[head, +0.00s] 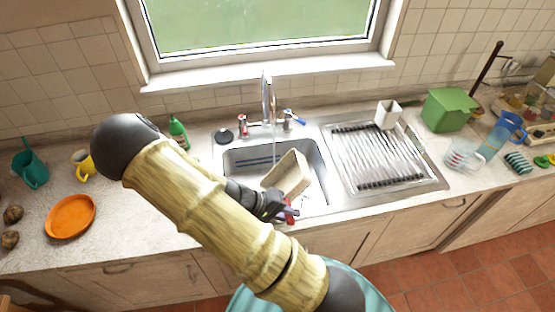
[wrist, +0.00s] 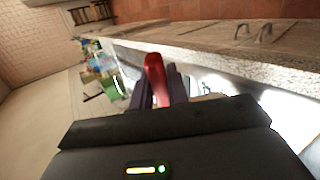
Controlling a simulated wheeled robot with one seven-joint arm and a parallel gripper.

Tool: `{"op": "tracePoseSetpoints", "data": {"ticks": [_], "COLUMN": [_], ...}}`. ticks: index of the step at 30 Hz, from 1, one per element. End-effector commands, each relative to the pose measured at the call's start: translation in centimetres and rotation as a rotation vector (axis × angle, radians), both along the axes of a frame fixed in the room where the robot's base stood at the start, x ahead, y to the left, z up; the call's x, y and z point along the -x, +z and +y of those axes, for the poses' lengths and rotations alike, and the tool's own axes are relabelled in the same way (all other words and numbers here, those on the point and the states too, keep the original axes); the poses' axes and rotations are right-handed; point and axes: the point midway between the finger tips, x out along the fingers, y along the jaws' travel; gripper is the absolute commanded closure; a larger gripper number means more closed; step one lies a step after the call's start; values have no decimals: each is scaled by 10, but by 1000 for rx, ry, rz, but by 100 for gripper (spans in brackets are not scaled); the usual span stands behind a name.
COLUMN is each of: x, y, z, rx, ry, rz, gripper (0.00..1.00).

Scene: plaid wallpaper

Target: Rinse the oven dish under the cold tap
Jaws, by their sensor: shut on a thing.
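The beige oven dish (head: 290,174) is tilted in the sink basin (head: 316,155), under the tap. My gripper (head: 279,208) is at the basin's front edge, shut on a red piece that looks like the dish's handle. In the wrist view this red handle (wrist: 154,78) sits between the dark fingers of my gripper (wrist: 155,88). The metal tap (head: 267,98) has a red-marked knob (head: 242,124) on the left and a blue-marked knob (head: 290,119), the cold one by its colour, on the right. A thin water stream (head: 274,146) falls from the spout toward the dish. My arm hides part of the basin.
A ribbed drying rack (head: 377,158) lies right of the basin, with a white holder (head: 387,114) at its back. A green bottle (head: 178,132) stands behind my arm. An orange plate (head: 70,218) and yellow mug (head: 84,166) are left. A green box (head: 449,110) is right.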

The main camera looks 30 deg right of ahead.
Motion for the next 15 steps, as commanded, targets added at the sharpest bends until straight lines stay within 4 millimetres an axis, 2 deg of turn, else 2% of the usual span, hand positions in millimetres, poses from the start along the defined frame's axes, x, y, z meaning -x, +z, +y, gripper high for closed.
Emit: {"op": "tracePoseSetpoints", "data": {"ticks": [15], "x": [43], "y": [0], "z": [17], "rx": [2], "ry": [-1], "rz": [-1], "gripper": [100]}}
